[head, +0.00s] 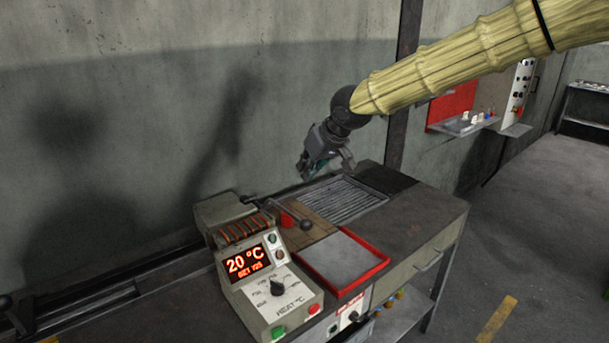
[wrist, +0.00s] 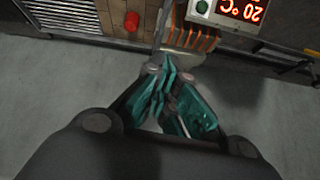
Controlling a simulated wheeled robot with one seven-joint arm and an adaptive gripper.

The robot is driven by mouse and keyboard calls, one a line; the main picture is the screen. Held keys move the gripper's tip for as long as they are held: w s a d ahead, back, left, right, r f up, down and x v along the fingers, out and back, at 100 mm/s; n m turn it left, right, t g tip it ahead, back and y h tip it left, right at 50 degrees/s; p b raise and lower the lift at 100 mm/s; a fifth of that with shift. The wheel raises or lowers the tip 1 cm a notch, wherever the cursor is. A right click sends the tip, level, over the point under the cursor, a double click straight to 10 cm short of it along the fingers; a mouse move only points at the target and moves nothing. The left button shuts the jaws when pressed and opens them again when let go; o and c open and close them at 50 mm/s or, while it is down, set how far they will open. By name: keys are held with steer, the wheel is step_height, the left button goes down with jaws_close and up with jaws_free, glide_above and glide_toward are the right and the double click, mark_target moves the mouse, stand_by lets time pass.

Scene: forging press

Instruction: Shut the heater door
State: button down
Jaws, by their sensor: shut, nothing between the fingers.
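The heater (head: 262,285) is a grey console on the bench's near left, with an orange display reading 20 °C. Beside it are copper-orange coils (head: 245,228) at a grey box (head: 224,208); the coils (wrist: 190,38) and display (wrist: 240,10) also show at the top of the wrist view. I cannot make out which part is the door or how far open it is. My gripper (head: 318,168) is above the bench's back edge, right of the coils and apart from them. In the wrist view its teal fingertips (wrist: 168,92) are together and empty.
A lever with a dark ball (head: 305,225) and a red block (head: 288,218) stand right of the coils. A red-rimmed tray (head: 378,266) and a slatted grate (head: 335,200) lie on the bench (head: 425,215). The wall is close behind. Open floor lies right.

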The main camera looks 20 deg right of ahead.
steer(key=w+f, duration=0.1)
steer(key=f, duration=0.2)
steer(key=f+p, duration=0.1)
steer(key=f, duration=0.2)
steer(key=w+a+f+p, duration=0.1)
steer(key=f, duration=0.2)
steer(key=shift+w+f, duration=0.25)
steer(key=shift+w, duration=0.05)
steer(key=shift+s+d+f, duration=0.1)
steer(key=shift+s+f, duration=0.15)
steer(key=shift+f, duration=0.15)
